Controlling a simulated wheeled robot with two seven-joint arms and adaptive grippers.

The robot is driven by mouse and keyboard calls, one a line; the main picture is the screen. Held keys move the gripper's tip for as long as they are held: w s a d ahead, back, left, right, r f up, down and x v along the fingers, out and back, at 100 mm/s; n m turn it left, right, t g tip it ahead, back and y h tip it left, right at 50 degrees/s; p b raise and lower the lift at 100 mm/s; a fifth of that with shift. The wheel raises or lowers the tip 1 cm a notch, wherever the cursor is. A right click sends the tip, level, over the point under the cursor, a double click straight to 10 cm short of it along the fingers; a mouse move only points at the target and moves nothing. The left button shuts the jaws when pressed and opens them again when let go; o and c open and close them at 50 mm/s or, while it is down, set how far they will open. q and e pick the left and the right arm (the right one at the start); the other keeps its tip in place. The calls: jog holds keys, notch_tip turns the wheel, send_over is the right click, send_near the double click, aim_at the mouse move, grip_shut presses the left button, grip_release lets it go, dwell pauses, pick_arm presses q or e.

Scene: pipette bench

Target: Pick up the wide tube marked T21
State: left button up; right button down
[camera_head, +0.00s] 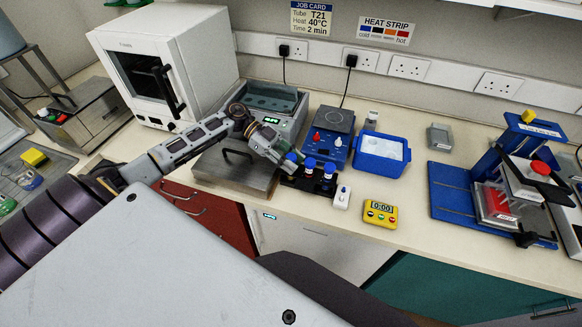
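Several tubes with blue caps stand upright in a small black rack (309,184): a left tube (291,159), a middle tube (309,166) and a right tube (328,169). Their marks are too small to read. My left gripper (278,158) reaches in from the left, its fingers close beside the left tube and partly over that end of the rack. I cannot tell whether the fingers touch the tube or how far apart they are. The job card (311,18) on the wall reads Tube T21, Heat 40°C, Time 2 min. My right gripper is not in view.
A white bottle (342,197) and yellow timer (380,214) stand to the right.

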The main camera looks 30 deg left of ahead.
pick_arm(q)
jog(key=c, duration=0.4)
jog(key=shift+o, duration=0.2)
jog(key=shift+r, duration=0.15)
jog(key=shift+r+b, duration=0.5)
jog(key=shift+r, duration=4.35)
